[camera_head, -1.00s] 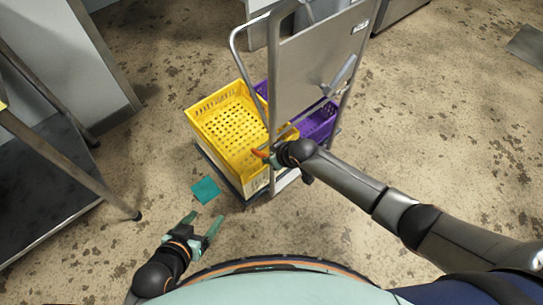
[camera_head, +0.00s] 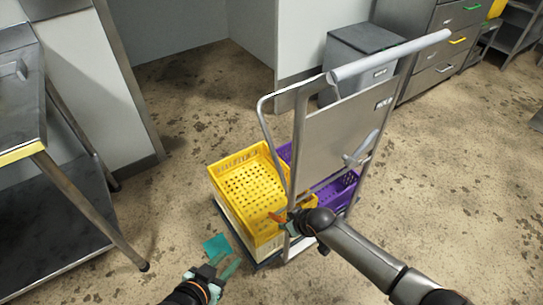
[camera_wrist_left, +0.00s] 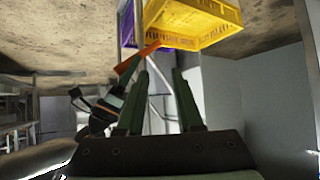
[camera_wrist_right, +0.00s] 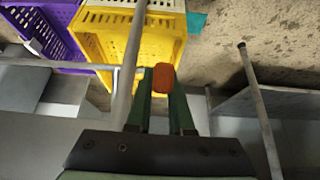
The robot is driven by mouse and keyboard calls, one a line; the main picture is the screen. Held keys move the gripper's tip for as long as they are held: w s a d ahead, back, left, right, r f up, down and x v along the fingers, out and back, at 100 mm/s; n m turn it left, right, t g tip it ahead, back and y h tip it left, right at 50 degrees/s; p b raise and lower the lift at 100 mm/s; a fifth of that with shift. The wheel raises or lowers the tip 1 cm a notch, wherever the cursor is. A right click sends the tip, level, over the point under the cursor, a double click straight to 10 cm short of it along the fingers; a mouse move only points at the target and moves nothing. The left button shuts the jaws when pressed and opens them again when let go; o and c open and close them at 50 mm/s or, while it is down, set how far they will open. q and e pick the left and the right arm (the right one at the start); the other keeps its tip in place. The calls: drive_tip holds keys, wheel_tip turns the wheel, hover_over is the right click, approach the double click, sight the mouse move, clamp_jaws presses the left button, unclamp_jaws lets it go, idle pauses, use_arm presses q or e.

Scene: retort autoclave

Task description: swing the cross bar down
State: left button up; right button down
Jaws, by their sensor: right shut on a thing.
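The cross bar (camera_wrist_right: 75,65) is a thin pale bar running across the cart's upright post in the right wrist view, ending at an orange grip (camera_wrist_right: 163,76). My right gripper (camera_head: 287,218) is shut on this orange grip, low beside the near post of the cart (camera_head: 340,135). It also shows in the right wrist view (camera_wrist_right: 160,92), its fingers either side of the grip. In the head view my forearm and hand hide part of the bar. My left gripper (camera_head: 225,268) is open and empty at the bottom of the head view, apart from the cart; its fingers stand apart in the left wrist view (camera_wrist_left: 160,90).
A yellow crate (camera_head: 222,172) and a purple crate (camera_head: 335,196) sit on the cart. A teal sheet (camera_head: 215,245) lies on the floor beside it. A steel table (camera_head: 55,185) stands at left, drawers (camera_head: 440,50) at back right. Floor to the right is clear.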

use_arm(q)
drive_tip(key=w+d+r+m, duration=0.1)
drive_tip(key=w+r+m, duration=0.1)
drive_tip(key=w, duration=0.2)
drive_tip(key=w+d+r+m+t+h, duration=0.1)
drive_tip(key=w+d+r+m, duration=0.1)
drive_tip(key=w, duration=0.2)
drive_tip(key=w+d+r+m+h, duration=0.1)
drive_tip(key=w+d+r+m, duration=0.1)
drive_tip(key=w, duration=0.2)
drive_tip(key=shift+d+t, duration=0.15)
drive_tip(key=shift+t, duration=0.15)
clamp_jaws()
drive_tip(key=w+r+m+t, duration=0.1)
drive_tip(key=w+r+m, duration=0.6)
drive_tip(key=w, duration=0.4)
approach(266, 137)
drive_tip(key=shift+n, duration=0.3)
drive_tip(key=w+d, duration=0.4)
drive_tip(key=shift+w+d+r, duration=0.15)
drive_tip(key=shift+d+r, duration=0.05)
drive_tip(key=shift+w+a+f, duration=0.3)
drive_tip(key=shift+w+f, duration=0.3)
drive_tip(key=shift+w, duration=0.2)
